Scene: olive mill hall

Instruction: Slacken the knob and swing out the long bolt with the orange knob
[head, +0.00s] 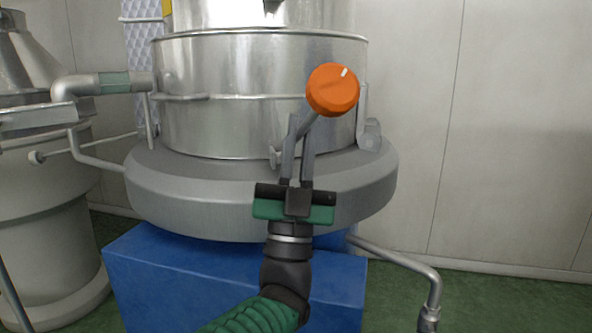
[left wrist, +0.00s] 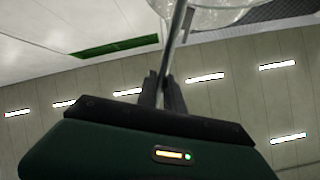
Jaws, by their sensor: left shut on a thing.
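The orange knob (head: 332,89), with a white mark on its face, shows in the head view in front of the steel drum's right part. The long bolt (head: 314,127) runs down and left from the knob, tilted, between my gripper's fingers. My left gripper (head: 301,122) comes up from below and is shut on the bolt's shaft, below the knob. In the left wrist view the thin shaft (left wrist: 179,35) rises from between the dark fingertips (left wrist: 162,78). The knob cannot be made out there. The fingers hide the bolt's lower part. My right gripper is out of view.
The steel drum (head: 230,125) sits on a wide grey ring (head: 185,200) above a blue base (head: 150,285). A grey pipe (head: 405,260) sticks out at lower right. Another vessel (head: 45,200) stands at left. The floor at far right is clear.

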